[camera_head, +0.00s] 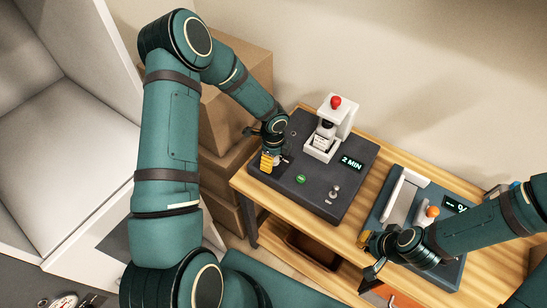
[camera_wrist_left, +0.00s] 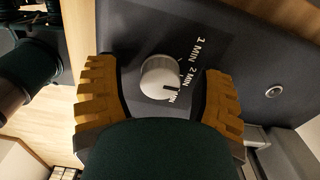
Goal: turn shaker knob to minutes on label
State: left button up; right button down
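The shaker (camera_head: 310,205) is a dark box with a white clamp on top, a red top button (camera_head: 336,102) and a display (camera_head: 351,162) reading 2 MIN. A dark-capped bottle with a white label (camera_head: 320,142) stands in the clamp; its print is too small to read. The white round knob (camera_wrist_left: 160,77) lies between the orange finger pads of my left gripper (camera_wrist_left: 160,98), with gaps on both sides. Marks 1 MIN, 2 MIN and a partly hidden third surround it. The left gripper also shows over the shaker's left side (camera_head: 268,161). My right gripper (camera_head: 370,255) is near the right-hand device.
A green button (camera_head: 301,179) and a small metal knob (camera_head: 335,191) sit on the shaker's front. A second device (camera_head: 405,200) with a white handle and orange ball stands to the right on the wooden table (camera_head: 290,212). Cardboard boxes (camera_head: 222,125) stack behind my left arm.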

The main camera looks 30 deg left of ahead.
pick_arm(q)
notch_tip(320, 180, up, 12)
dwell(0.6)
jog(key=shift+s, duration=0.1)
pick_arm(e)
jog(key=shift+s, duration=0.15)
